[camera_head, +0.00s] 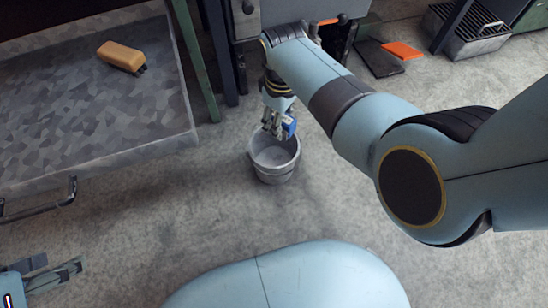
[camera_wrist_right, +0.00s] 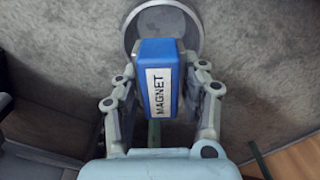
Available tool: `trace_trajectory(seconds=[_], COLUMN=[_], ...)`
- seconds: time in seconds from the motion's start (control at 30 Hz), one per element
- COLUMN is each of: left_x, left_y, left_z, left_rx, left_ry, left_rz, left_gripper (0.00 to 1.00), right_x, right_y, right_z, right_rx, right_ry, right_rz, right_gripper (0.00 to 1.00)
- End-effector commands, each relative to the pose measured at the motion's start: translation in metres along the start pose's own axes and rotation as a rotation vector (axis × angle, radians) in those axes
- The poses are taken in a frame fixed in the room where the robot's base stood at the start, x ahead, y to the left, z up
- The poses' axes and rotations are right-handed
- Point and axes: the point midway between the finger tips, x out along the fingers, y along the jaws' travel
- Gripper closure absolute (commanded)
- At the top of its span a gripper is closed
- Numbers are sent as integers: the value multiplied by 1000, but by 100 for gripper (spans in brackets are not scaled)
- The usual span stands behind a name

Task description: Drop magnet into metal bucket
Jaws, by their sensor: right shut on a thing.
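The blue magnet (camera_wrist_right: 152,82) has a white label reading MAGNET and sits between the fingers of my right gripper (camera_wrist_right: 162,92), which is shut on it. In the head view, my right gripper (camera_head: 276,122) holds the magnet (camera_head: 289,128) above the metal bucket (camera_head: 276,170), near its far rim. The grey bucket stands upright on the floor, and its visible inside looks empty. Its round rim (camera_wrist_right: 198,22) shows behind the magnet in the right wrist view. My left gripper (camera_head: 62,275) is at the lower left, far from the bucket, with its fingers apart and nothing between them.
A grey-patterned workbench (camera_head: 60,175) stands at the left with an orange-brown block (camera_head: 121,56) on it. A dark flat item and an orange piece (camera_head: 402,50) lie at the back right. Floor around the bucket is clear.

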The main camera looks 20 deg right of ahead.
Motion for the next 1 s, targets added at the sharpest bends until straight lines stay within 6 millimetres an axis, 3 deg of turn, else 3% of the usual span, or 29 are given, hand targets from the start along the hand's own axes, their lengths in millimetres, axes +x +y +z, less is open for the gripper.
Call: trace_trajectory(seconds=[0.2,0.5,1.0], left_x=[30,56,58], left_y=[0,2,7], left_z=[6,16,27], left_rx=[-2,6,20], left_ry=[126,348,566], left_rz=[-8,-18,-20], left_gripper=[60,60,60], right_x=[18,40,56], right_y=[0,0,1], right_z=[2,2,1], right_rx=[-1,-1,-2], right_ry=[-2,-2,1], right_rz=[-2,-2,0], right_gripper=[100,100,100])
